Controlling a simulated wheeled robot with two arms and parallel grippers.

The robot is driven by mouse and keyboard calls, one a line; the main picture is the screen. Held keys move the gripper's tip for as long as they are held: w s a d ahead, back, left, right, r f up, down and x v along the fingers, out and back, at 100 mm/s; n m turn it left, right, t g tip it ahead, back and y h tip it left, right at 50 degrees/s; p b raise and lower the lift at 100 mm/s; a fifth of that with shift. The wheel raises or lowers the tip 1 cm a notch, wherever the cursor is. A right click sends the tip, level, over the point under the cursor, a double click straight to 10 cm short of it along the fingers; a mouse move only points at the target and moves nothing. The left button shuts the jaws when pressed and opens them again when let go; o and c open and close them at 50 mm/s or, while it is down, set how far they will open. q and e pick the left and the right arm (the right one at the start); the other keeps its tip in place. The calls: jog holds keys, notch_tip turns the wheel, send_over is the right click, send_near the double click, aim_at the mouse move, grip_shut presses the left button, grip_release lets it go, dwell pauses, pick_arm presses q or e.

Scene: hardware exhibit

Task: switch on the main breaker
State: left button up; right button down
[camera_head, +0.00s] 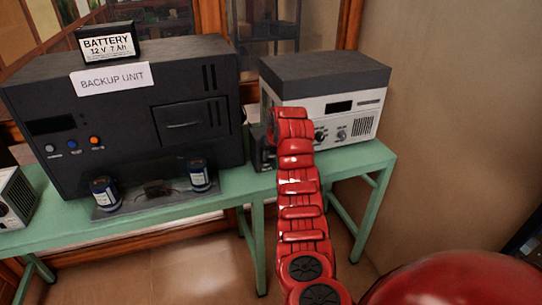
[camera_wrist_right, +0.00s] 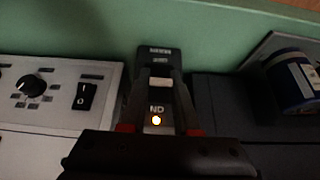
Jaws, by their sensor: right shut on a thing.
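The main breaker (camera_wrist_right: 158,57) is a small dark box between the white unit and the black backup unit. In the head view a dark side of the breaker (camera_head: 263,150) shows left of my red right arm, which hides the rest. My left gripper is in neither view.
The black backup unit (camera_head: 125,110) stands left of the breaker with a battery (camera_head: 107,47) on top. The white unit (camera_head: 345,125) with knobs stands close on the right. Two blue cylinders (camera_head: 104,194) stand on a plate at the front of the green table (camera_head: 235,188).

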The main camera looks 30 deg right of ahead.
jog(key=shift+w+r, duration=0.15)
jog(key=c, duration=0.6)
grip_release()
jog(key=shift+c, duration=0.2)
jog(key=shift+s+r, duration=0.35)
jog(key=shift+r, duration=0.05)
jog(key=p+v, duration=0.2)
jog(key=v, duration=1.4)
